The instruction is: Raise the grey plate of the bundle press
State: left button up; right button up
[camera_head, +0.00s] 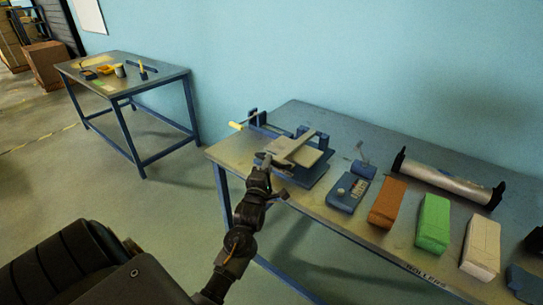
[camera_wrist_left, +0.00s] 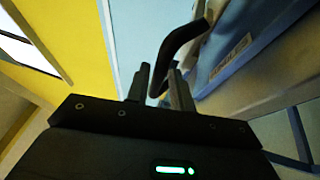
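The bundle press (camera_head: 318,163) stands at the left end of the near bench, with a dark blue base and posts. Its light grey plate (camera_head: 303,151) lies low over the base and looks about level. My left gripper (camera_head: 264,163) is at the press's front left edge, close to the plate. In the left wrist view a dark bent handle (camera_wrist_left: 183,36) reaches down between the two fingers (camera_wrist_left: 160,80) of my left gripper. The fingers are close around it, but I cannot tell whether they grip it. My right gripper is out of view.
A yellow-handled lever (camera_head: 237,125) sticks out behind the press. Another table (camera_head: 155,75) is at the back left.

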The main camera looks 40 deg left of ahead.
pick_arm(q)
jog(key=shift+x, duration=1.95)
jog(key=shift+c, duration=0.4)
grip_shut()
